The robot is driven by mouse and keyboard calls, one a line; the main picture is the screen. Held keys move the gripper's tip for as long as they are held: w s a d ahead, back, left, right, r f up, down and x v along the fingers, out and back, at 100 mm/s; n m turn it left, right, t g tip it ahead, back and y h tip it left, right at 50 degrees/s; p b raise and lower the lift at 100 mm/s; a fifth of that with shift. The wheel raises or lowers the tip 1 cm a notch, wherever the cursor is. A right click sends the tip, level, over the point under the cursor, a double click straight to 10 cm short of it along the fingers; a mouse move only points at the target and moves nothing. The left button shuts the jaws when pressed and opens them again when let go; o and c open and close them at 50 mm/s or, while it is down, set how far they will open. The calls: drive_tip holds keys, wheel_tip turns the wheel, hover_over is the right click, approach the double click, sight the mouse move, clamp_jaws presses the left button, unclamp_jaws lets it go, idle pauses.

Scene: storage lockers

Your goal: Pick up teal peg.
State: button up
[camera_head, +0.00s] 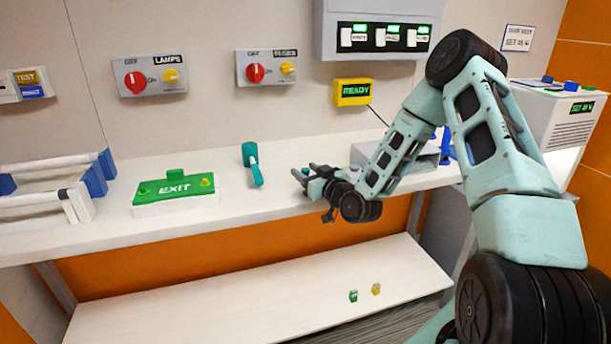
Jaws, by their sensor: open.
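The teal peg (249,154) is on the white bench top, near the middle. A slimmer, lighter teal piece (257,174) extends from it toward the front; I cannot tell if the two are one object. My gripper (301,173) is open and empty, just right of the teal peg and apart from it. Its fingers point left over the bench near the front edge. My arm comes in from the right, and nothing of the peg is hidden by it.
A green EXIT box (174,190) sits left of the peg. A white rack with blue ends (95,172) is farther left. A grey box (372,158) stands behind my arm. The lower shelf (230,312) holds small green (353,296) and yellow (376,289) pieces.

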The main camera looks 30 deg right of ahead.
drive_tip(key=shift+w, duration=0.5)
clamp_jaws()
drive_tip(key=shift+r, duration=0.1)
